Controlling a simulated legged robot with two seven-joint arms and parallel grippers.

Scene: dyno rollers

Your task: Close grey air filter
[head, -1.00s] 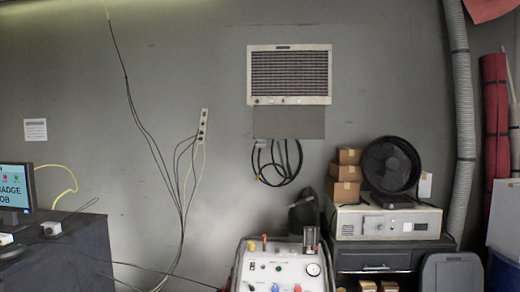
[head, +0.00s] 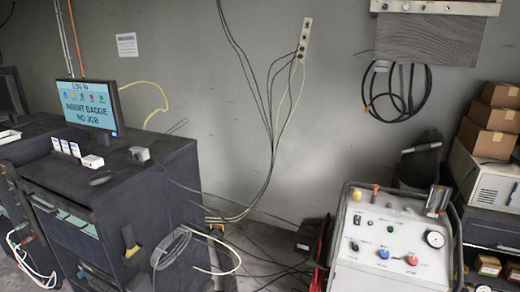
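A wall-mounted grey vent unit (head: 436,6), which looks like the air filter, is cut off by the top edge at the upper right of the head view. Only its lower light-coloured rim with small knobs shows. A flat grey ribbed panel (head: 430,40) hangs below that rim against the wall. I cannot tell how the panel is attached. Neither of my grippers is in view.
A control console (head: 390,235) with knobs and a gauge stands at the lower right. Cardboard boxes (head: 490,125) are at the right edge. A dark cabinet (head: 110,195) with a monitor (head: 90,103) stands left. Black cables (head: 398,90) hang on the wall; others trail across the floor.

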